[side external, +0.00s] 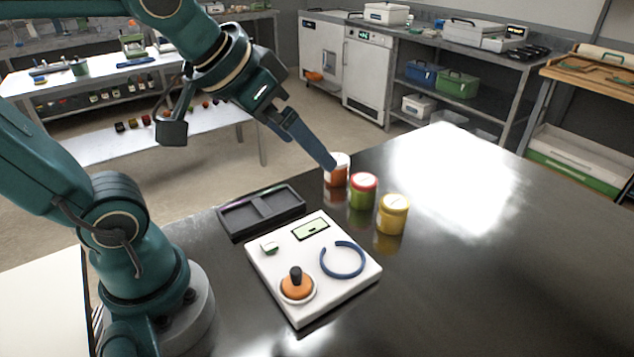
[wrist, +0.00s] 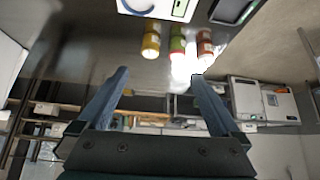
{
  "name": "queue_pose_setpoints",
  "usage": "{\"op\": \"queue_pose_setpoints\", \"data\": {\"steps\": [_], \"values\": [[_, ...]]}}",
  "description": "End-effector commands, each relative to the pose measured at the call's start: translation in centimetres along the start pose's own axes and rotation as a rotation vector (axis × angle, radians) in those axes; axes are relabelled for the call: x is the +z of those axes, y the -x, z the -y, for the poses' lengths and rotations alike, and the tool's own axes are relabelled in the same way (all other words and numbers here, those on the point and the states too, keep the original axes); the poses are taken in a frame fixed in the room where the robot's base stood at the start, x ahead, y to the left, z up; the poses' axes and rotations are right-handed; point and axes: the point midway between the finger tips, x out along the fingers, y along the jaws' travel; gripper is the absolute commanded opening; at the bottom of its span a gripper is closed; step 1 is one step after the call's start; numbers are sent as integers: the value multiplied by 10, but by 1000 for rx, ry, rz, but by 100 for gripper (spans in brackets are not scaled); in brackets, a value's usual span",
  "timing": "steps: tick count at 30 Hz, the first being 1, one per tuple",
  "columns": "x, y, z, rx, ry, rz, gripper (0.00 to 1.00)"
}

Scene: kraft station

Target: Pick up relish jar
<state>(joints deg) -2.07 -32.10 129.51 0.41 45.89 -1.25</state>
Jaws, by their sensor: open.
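The relish jar appears to be the green jar with a red lid (side external: 362,193), standing upright in the middle of a row of three. In the wrist view, the green jar (wrist: 177,42) is near the top, beyond the fingertips. My gripper (side external: 331,164) is above the table at the far end of the row, its fingertips overlapping the lid of the red-orange jar (side external: 336,179) in the side view; I cannot tell if they touch. In the wrist view my gripper (wrist: 158,74) has its two fingers wide apart with nothing between them.
A yellow jar (side external: 392,215) stands nearest on the other side of the green one. A white panel (side external: 288,250) with an orange knob and blue ring lies in front, beside a dark divided tray (side external: 238,220). The dark tabletop (side external: 500,270) is clear to the right.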

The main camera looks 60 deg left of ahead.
Motion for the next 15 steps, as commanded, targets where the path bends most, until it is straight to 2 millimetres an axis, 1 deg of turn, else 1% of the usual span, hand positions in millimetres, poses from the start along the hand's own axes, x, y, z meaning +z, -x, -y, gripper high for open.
{"op": "queue_pose_setpoints", "data": {"steps": [1,3,5,6,8,10,12,14,15], "values": [[-16,-7,5,-13,18,0,100],[-37,-17,12,-30,41,-5,100],[-54,-28,19,-44,62,-6,100],[-63,-37,24,-55,77,-3,100],[-77,-51,33,-70,98,2,100],[-90,-70,45,-87,123,11,100],[-99,-90,58,-104,149,24,100],[-105,-108,70,-119,171,39,100],[-107,-121,78,-129,186,51,100]]}}
